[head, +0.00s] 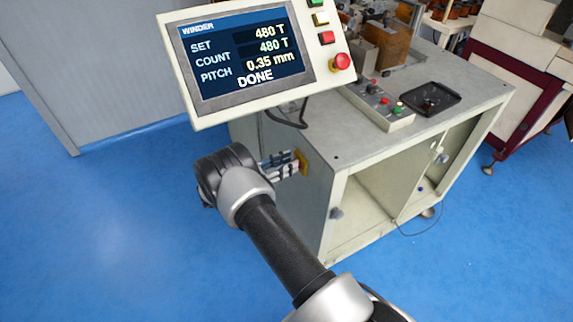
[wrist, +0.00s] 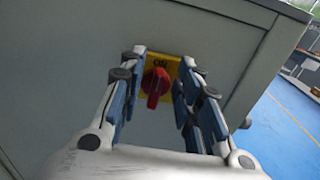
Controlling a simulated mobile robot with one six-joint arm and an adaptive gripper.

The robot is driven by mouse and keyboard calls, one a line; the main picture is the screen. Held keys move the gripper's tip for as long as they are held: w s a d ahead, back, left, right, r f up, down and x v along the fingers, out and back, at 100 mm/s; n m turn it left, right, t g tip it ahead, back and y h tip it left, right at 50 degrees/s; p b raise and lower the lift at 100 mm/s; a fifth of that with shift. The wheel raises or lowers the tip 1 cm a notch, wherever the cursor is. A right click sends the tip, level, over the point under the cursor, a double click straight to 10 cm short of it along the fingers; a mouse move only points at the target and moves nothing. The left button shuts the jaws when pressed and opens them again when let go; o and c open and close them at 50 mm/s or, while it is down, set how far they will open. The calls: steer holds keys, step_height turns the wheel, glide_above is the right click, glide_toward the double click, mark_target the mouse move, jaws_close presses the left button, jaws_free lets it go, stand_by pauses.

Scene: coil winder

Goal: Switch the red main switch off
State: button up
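The red main switch (wrist: 155,82) sits on a yellow plate (wrist: 172,66) on the grey side panel of the winder cabinet. Its knob points roughly up and down in the wrist view, with the letters "ON" above it. My gripper (wrist: 160,75) is open, with one finger on each side of the red knob and a visible gap to it. In the head view my gripper (head: 285,163) reaches the cabinet's left side at the yellow plate (head: 302,162); the red knob is hidden there.
The control panel (head: 250,55) above my arm reads "DONE", 480 T, and carries a red push button (head: 341,62). The cabinet (head: 365,170) has a button box (head: 380,103) and a black tray (head: 430,98) on top. The blue floor (head: 110,220) at left is clear.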

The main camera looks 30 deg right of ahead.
steer(key=shift+d, duration=0.1)
steer(key=shift+c, duration=0.5)
jaws_close()
